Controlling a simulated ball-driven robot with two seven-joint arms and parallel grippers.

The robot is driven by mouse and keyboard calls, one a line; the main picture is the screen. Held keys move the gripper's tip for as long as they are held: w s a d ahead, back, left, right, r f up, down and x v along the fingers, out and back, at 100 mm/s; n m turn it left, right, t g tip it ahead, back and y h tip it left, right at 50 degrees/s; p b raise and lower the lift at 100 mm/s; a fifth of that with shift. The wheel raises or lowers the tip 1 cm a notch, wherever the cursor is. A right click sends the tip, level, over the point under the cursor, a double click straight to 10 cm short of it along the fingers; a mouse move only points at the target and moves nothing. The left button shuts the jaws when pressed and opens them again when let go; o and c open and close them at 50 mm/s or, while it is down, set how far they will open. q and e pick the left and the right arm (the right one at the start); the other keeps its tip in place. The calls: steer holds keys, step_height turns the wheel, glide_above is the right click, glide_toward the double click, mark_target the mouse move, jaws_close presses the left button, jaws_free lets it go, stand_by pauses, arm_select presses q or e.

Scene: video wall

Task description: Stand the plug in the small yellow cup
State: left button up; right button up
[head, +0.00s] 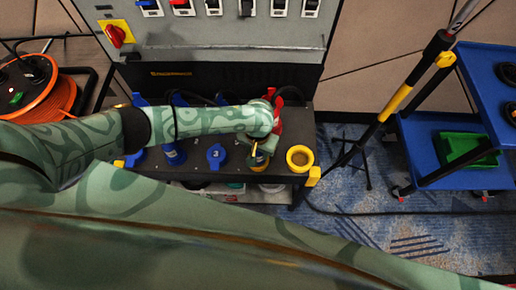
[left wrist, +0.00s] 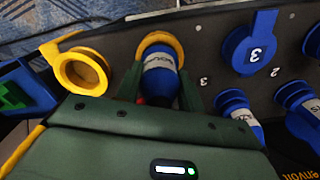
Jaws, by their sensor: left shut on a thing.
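The plug (left wrist: 160,75), blue with a white lettered band, is between the fingers of my left gripper (left wrist: 160,88), which is shut on it. A yellow ring-shaped cup (left wrist: 168,40) shows right behind the plug's far end in the left wrist view; I cannot tell whether the plug is seated in it or just over it. In the head view my left gripper (head: 262,148) is over the panel and hides most of the plug. A second, open yellow cup (head: 300,158) stands to its right; it also shows in the left wrist view (left wrist: 80,72). My right gripper is not in view.
A blue cap marked 3 (left wrist: 250,45) and several other blue plugs (left wrist: 238,112) stand along the dark panel. The switch cabinet (head: 220,35) rises behind. A tripod pole (head: 400,85) and a blue cart (head: 440,140) with a green tray (head: 465,150) stand at right.

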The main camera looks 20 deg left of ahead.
arm_select(q)
steer(key=shift+f, duration=0.2)
steer(key=o, duration=1.6)
steer(key=shift+c, duration=0.2)
step_height(320, 180, up, 6)
steer(key=p, duration=0.7)
